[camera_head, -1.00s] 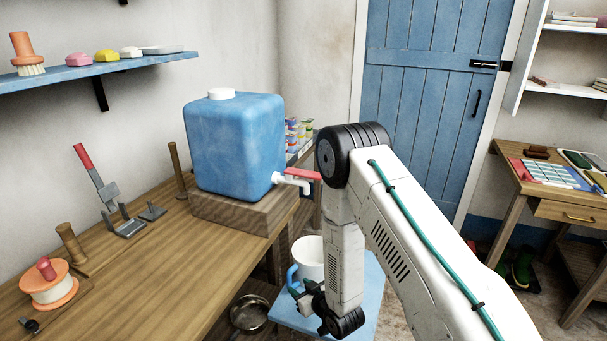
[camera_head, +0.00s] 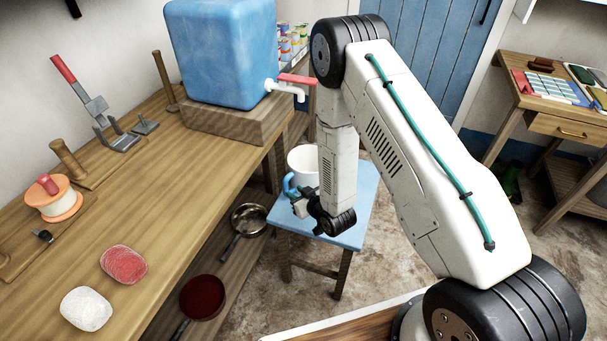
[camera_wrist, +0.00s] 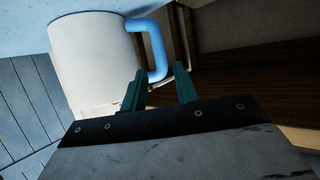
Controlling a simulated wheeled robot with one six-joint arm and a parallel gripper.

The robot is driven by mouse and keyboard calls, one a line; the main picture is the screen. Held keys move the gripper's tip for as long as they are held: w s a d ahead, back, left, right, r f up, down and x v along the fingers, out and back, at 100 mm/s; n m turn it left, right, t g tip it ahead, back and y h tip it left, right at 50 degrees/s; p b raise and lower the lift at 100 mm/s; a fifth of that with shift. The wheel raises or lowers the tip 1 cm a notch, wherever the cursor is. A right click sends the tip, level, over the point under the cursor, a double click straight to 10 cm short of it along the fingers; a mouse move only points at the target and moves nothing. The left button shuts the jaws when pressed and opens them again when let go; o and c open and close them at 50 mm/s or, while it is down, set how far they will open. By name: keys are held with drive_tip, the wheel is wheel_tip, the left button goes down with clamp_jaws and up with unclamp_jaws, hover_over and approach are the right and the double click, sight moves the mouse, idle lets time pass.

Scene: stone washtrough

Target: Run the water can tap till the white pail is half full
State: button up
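The blue water can (camera_head: 222,55) stands on a wooden block at the bench's end. Its white tap (camera_head: 287,89) has a red lever (camera_head: 298,79) and points over the bench edge. The white pail (camera_head: 303,158) stands upright on a blue stool, below the tap; my arm partly hides it, and its inside is not clear. The pail also shows in the wrist view (camera_wrist: 95,60), with its blue handle (camera_wrist: 156,45). My gripper (camera_wrist: 161,72) is open, its teal fingers apart at the handle's lower end. Whether they touch it, I cannot tell. In the head view my gripper (camera_head: 305,205) is beside the pail.
The blue stool (camera_head: 345,225) has bare top at its front. A steel pan (camera_head: 249,219) and a dark red pan (camera_head: 202,298) lie on the low shelf. The bench (camera_head: 165,195) holds a red lever tool (camera_head: 95,105), a spool and two soap-like pieces. Floor right of the stool is clear.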

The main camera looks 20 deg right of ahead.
drive_tip(key=shift+w+r, duration=0.2)
drive_tip(key=shift+r, duration=0.1)
drive_tip(key=c, duration=0.5)
drive_tip(key=shift+g+h, duration=0.5)
drive_tip(key=w+r, duration=0.1)
drive_tip(key=r, duration=0.1)
drive_tip(key=d+r, duration=0.1)
drive_tip(key=r, duration=0.1)
drive_tip(key=w+r, duration=0.1)
drive_tip(key=r, duration=0.1)
drive_tip(key=shift+w+d+r, duration=0.25)
drive_tip(key=shift+w, duration=0.05)
clamp_jaws()
drive_tip(key=s+d+r+m+g+h, duration=0.1)
drive_tip(key=s+d+r+g+h, duration=0.15)
drive_tip(key=r, duration=0.75)
drive_tip(key=s+d+r+m+g+h, duration=0.1)
drive_tip(key=s+d+r, duration=0.25)
drive_tip(key=r, duration=0.65)
drive_tip(key=s+d+r+g, duration=0.1)
drive_tip(key=s+r, duration=0.4)
drive_tip(key=s, duration=0.6)
drive_tip(key=s+d+r+m+g, duration=0.1)
drive_tip(key=s+r+g, duration=0.2)
drive_tip(key=s+r, duration=0.3)
drive_tip(key=s+d+r+m+g, duration=0.1)
drive_tip(key=s+r+g, duration=0.2)
drive_tip(key=s, duration=1.3)
wheel_tip(320, 180, up, 2)
drive_tip(key=shift+d+r, duration=0.2)
